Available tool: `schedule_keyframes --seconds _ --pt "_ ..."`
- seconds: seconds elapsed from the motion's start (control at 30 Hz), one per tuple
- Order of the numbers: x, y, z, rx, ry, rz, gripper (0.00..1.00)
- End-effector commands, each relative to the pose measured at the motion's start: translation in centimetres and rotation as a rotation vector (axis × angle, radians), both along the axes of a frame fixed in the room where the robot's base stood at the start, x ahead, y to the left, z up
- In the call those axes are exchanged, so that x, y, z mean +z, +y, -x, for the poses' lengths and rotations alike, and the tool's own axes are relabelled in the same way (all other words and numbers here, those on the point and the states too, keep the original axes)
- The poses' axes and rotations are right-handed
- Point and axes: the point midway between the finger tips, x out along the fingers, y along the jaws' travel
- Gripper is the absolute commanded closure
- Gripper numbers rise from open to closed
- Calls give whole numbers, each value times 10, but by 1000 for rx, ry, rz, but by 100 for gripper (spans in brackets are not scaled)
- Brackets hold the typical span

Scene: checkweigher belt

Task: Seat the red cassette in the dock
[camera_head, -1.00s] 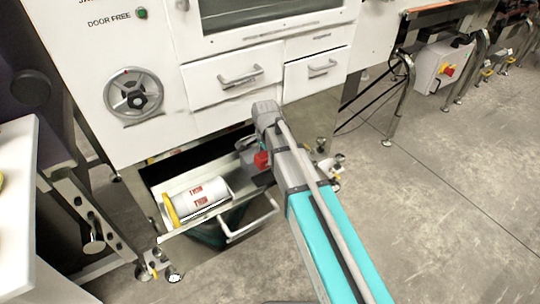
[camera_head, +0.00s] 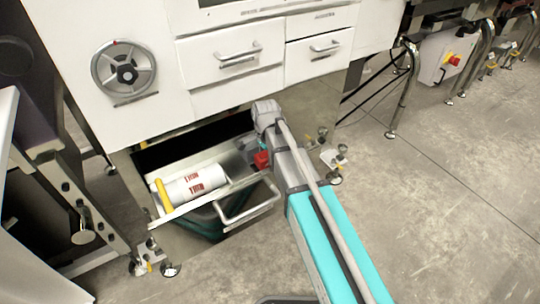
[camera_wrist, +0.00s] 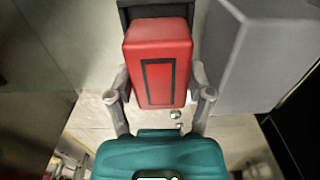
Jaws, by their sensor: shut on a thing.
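The red cassette (camera_wrist: 158,62) is a red block with a black rectangular outline on its face. In the wrist view it sits between the two grey fingers of my gripper (camera_wrist: 160,92), which is shut on it. A dark frame (camera_wrist: 155,10), perhaps the dock, shows right behind the cassette's far end. Whether the cassette is inside it or only in front of it I cannot tell. In the head view a small red patch of the cassette (camera_head: 262,160) shows beside my arm's end, at the right side of the open drawer; my arm hides much of it.
Closed drawers (camera_head: 235,65) are above. A grey block (camera_wrist: 268,60) stands right of the cassette. Floor (camera_head: 440,200) is clear at right.

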Motion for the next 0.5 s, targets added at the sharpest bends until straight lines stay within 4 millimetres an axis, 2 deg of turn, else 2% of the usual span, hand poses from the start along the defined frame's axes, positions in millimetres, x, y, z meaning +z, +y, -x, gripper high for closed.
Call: schedule_keyframes --seconds 0.03,0.2,0.5 --pt "-7 0 0 0 0 0 85" --pt "-14 0 0 0 0 0 85" --pt "-17 0 0 0 0 0 85"
